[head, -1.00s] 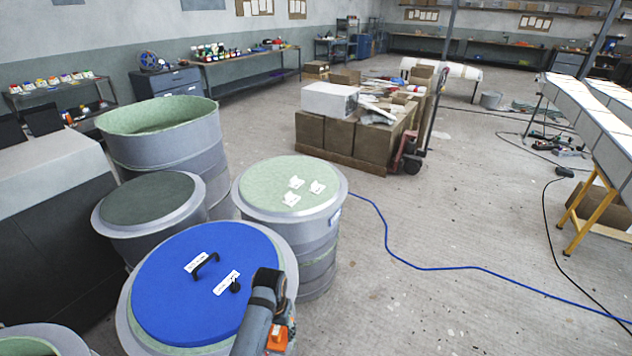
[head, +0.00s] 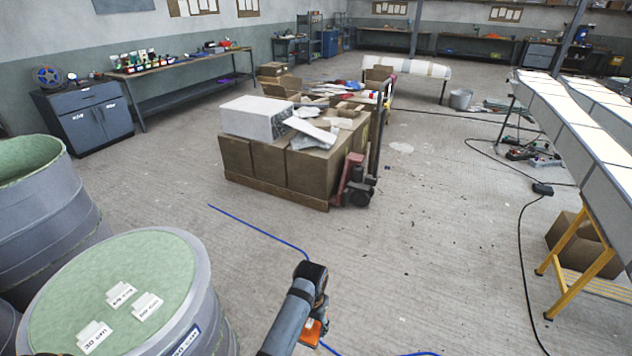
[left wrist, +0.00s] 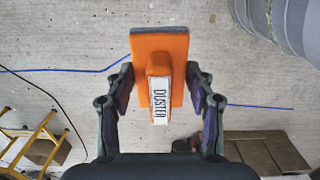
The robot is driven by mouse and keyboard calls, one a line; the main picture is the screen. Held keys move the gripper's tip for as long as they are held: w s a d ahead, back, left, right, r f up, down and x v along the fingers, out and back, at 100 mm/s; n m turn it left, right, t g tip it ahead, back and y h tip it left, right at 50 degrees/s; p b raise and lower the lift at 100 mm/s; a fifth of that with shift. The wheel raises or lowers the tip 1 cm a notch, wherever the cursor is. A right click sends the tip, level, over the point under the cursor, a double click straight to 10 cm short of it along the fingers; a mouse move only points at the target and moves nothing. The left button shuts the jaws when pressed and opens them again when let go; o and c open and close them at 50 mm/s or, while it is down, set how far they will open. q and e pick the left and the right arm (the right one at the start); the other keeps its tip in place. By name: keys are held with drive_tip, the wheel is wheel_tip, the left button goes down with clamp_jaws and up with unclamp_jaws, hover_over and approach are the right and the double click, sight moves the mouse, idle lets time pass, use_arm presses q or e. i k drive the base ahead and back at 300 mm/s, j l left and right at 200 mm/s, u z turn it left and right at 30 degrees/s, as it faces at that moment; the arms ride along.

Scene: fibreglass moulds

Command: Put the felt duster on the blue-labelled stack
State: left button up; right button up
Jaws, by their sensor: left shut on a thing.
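The felt duster (left wrist: 158,50) is an orange block with a white label reading DUSTER, and it fills the middle of the left wrist view. My left gripper (left wrist: 160,80) is shut on it, one finger at each side. In the head view the duster (head: 312,332) shows as a small orange piece under my left gripper (head: 318,305), over the floor to the right of a round grey mould (head: 215,325). That mould has a pale green top and a blue-marked label (head: 186,341) on its side. I cannot tell if it is the blue-labelled stack. My right gripper is out of view.
Three white tags (head: 121,293) lie on the green top. A taller grey drum (head: 45,215) stands behind it. A pallet of brown boxes (head: 280,165) with a pallet jack (head: 355,185) is ahead. A blue hose (head: 258,229) crosses the floor.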

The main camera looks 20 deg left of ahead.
sight(149, 259)
drive_tip(key=i+j+u, duration=0.2)
drive_tip(key=i, duration=0.3)
drive_tip(key=i+l+u, duration=0.15)
drive_tip(key=i, duration=0.4)
drive_tip(key=i+u, duration=0.2)
drive_tip(key=i, duration=0.3)
drive_tip(key=i+l+u, duration=0.15)
drive_tip(key=i, duration=0.35)
drive_tip(key=i+l+u, duration=0.2)
drive_tip(key=i, duration=0.3)
drive_tip(key=i+j+u, duration=0.15)
drive_tip(key=u, duration=0.3)
drive_tip(key=i+u, duration=0.3)
drive_tip(key=u, duration=0.15)
drive_tip(key=i+u, duration=0.25)
drive_tip(key=u, duration=0.2)
drive_tip(key=i+l+u, duration=0.1)
drive_tip(key=i+u, duration=0.15)
drive_tip(key=u, duration=0.2)
drive_tip(key=i+l+u, duration=0.15)
drive_tip(key=u, duration=0.35)
drive_tip(key=i+l+u, duration=0.2)
drive_tip(key=u, duration=0.25)
drive_tip(key=i+u, duration=0.35)
drive_tip(key=i+l+u, duration=0.1)
drive_tip(key=u, duration=0.3)
drive_tip(key=i+l+u, duration=0.2)
drive_tip(key=u, duration=0.15)
